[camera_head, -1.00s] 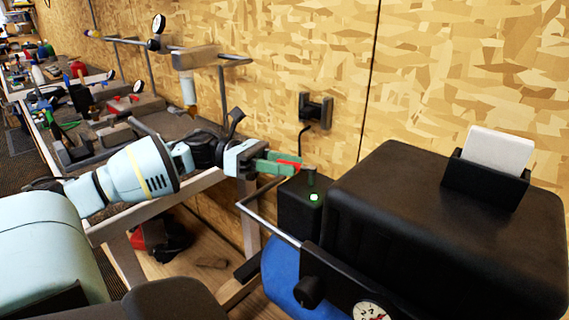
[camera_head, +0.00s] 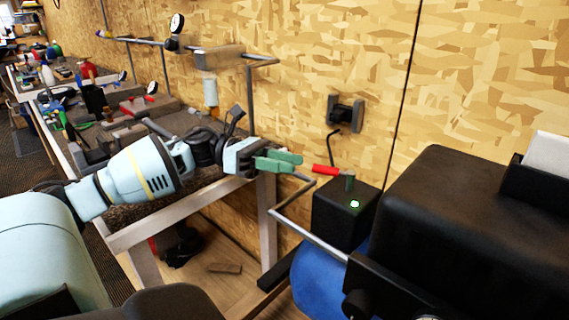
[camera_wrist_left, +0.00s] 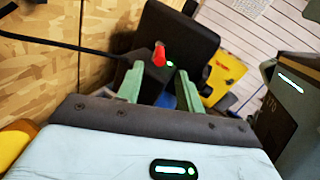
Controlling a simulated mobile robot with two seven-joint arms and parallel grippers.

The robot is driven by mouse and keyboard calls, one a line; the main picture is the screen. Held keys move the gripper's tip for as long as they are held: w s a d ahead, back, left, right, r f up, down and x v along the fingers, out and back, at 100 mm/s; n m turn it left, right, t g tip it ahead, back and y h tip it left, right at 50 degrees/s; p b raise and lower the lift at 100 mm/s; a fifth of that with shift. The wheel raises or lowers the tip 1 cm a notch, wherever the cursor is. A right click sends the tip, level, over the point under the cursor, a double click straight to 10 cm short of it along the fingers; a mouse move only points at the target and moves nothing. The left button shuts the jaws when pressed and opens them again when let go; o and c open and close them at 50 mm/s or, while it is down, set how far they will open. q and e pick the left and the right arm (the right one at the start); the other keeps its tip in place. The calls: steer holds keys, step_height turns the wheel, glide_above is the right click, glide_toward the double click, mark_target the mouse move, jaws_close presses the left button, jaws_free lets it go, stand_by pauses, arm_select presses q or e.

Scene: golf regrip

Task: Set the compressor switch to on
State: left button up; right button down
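The compressor switch is a red lever (camera_head: 326,170) on a short post on top of a black box (camera_head: 341,214). A small green light (camera_head: 354,204) glows on the box. The red lever also shows in the left wrist view (camera_wrist_left: 159,55), beyond and between the fingers. My left gripper (camera_head: 290,164) has green fingers, is open and empty, and stands a little left of the lever, apart from it. The blue compressor tank (camera_head: 322,282) lies below the box. My right gripper is not in view.
The black compressor housing (camera_head: 470,225) stands right of the switch box. A grey bar (camera_head: 312,232) runs in front of the box. A workbench (camera_head: 190,200) with tools is at left. A wood-panel wall (camera_head: 300,95) stands behind.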

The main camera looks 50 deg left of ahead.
arm_select(q)
steer(key=shift+s+a, duration=0.15)
steer(key=shift+a, duration=0.15)
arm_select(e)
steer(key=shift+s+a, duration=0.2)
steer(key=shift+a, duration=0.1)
arm_select(q)
steer(key=shift+d, duration=0.1)
steer(key=shift+c, duration=0.4)
steer(key=shift+d+f, duration=0.1)
steer(key=shift+c, duration=1.2)
steer(key=d+f+n, duration=0.1)
steer(key=s+d+f+n+t+p, duration=0.1)
steer(key=d+f+n, duration=0.1)
steer(key=shift+s+f, duration=0.1)
jaws_close()
steer(key=s+d+n+t+y+p, duration=0.3)
steer(key=s+n+t+y, duration=0.6)
steer(key=n, duration=1.1)
steer(key=s+y+p, duration=0.1)
steer(key=s, duration=0.2)
steer(key=shift+r, duration=0.2)
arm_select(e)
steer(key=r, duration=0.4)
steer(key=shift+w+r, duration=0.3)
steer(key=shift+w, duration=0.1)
